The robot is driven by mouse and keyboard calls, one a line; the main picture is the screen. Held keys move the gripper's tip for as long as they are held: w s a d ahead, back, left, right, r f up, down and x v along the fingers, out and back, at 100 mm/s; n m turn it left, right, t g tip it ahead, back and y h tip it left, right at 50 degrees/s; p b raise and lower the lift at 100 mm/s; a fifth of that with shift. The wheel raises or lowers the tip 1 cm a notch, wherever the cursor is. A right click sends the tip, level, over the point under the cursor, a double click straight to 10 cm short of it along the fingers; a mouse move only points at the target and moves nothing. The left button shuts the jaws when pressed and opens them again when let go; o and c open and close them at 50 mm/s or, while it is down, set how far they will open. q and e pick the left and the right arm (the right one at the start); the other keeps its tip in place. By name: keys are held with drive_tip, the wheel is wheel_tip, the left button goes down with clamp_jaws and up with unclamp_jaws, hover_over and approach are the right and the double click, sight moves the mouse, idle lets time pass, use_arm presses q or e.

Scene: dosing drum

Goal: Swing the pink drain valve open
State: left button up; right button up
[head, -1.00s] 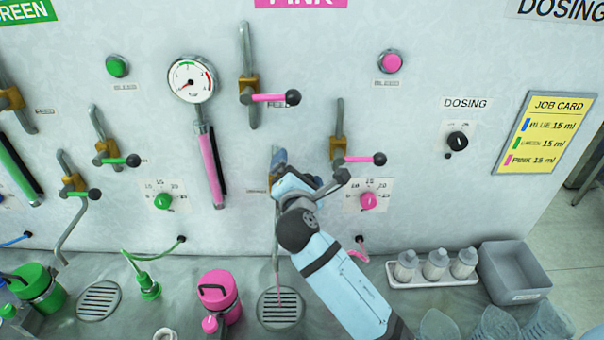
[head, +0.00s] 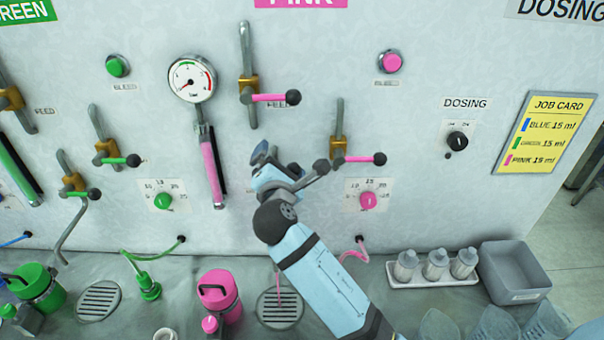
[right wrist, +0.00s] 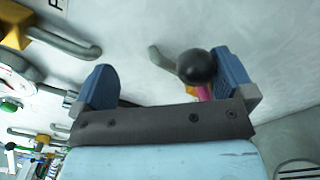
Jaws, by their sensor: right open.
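The pink drain valve is mostly hidden behind my right gripper (head: 265,163) in the head view. In the right wrist view, a pink lever (right wrist: 203,93) with a black ball knob (right wrist: 196,67) lies close to the inner side of the right-hand finger. My right gripper (right wrist: 166,82) is open there, and its left-hand finger stands well apart from the knob. I cannot tell whether the knob touches a finger. A thin pink line (head: 279,282), perhaps liquid, runs down to the floor grate (head: 290,318) below. My left gripper is not in view.
A pink-handled valve (head: 358,159) is right of my gripper, above the pink dial (head: 368,201). Another pink lever (head: 270,98) is higher up. A pink gauge tube (head: 212,170) stands left. A pink canister (head: 219,293) and grey bin (head: 515,270) stand on the counter.

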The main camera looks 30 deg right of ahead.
drive_tip(key=a, duration=0.1)
drive_tip(key=w+a, duration=0.1)
drive_tip(key=shift+w+a+r, duration=0.1)
drive_tip(key=shift+a+r, duration=0.1)
drive_tip(key=shift+a, duration=0.1)
drive_tip(key=shift+f, duration=0.1)
idle(0.4)
drive_tip(key=shift+d+f, duration=0.4)
drive_tip(key=shift+d, duration=0.05)
drive_tip(key=shift+s+a, duration=0.1)
drive_tip(key=shift+s, duration=0.15)
